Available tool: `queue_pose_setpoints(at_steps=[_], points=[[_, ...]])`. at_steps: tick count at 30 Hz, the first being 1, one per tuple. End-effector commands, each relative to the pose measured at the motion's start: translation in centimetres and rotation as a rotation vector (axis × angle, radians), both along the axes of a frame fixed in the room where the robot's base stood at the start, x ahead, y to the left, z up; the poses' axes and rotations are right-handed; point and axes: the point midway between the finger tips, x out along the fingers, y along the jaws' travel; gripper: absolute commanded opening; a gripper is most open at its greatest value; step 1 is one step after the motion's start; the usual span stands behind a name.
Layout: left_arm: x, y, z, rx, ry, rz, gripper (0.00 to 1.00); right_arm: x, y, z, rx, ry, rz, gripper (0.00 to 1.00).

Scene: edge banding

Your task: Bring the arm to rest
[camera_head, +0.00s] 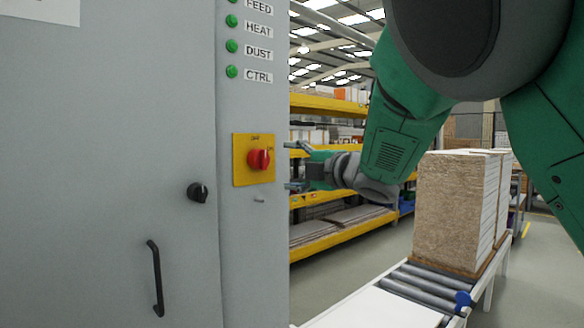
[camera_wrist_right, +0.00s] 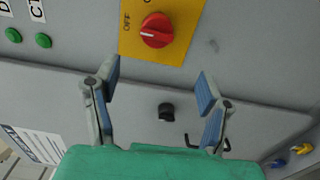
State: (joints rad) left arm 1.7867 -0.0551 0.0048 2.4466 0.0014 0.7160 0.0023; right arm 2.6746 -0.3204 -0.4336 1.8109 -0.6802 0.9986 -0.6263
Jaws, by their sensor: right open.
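My right arm, green with grey joints, comes in from the upper right of the head view. My right gripper (camera_head: 293,167) points left at the grey cabinet's edge, level with a red rotary switch (camera_head: 259,159) on a yellow plate. In the right wrist view, the gripper (camera_wrist_right: 160,88) is open and empty, its blue-padded fingers spread wide. The red switch (camera_wrist_right: 157,31) lies beyond the fingertips, apart from them. A small black knob (camera_wrist_right: 166,112) shows between the fingers. My left gripper is not in view.
The grey cabinet (camera_head: 110,120) fills the left side, with green lamps (camera_head: 232,46), a black knob (camera_head: 198,192) and a black handle (camera_head: 155,278). A stack of boards (camera_head: 455,210) stands on a roller conveyor (camera_head: 425,288) at right. Yellow shelving (camera_head: 335,235) stands behind.

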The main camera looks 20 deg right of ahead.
Motion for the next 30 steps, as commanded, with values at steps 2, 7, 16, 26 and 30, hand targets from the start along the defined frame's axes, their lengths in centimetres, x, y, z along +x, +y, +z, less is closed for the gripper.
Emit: queue_pose_setpoints(at_steps=[2,7,16,26,30], points=[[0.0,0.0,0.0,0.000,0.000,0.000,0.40,0.0,0.0,0.0,-0.001,0.000,0.000,0.65],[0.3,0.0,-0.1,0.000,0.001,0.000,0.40,0.0,0.0,0.0,-0.001,0.000,0.000,0.65],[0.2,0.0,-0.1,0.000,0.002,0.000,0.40,0.3,-0.5,-3.8,0.063,0.071,-0.024,0.65],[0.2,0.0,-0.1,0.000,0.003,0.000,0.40,-3.4,-2.9,-27.0,0.456,0.513,-0.267,0.65],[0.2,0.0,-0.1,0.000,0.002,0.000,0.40,-8.3,-3.4,-36.6,0.613,0.708,-0.419,0.65]])
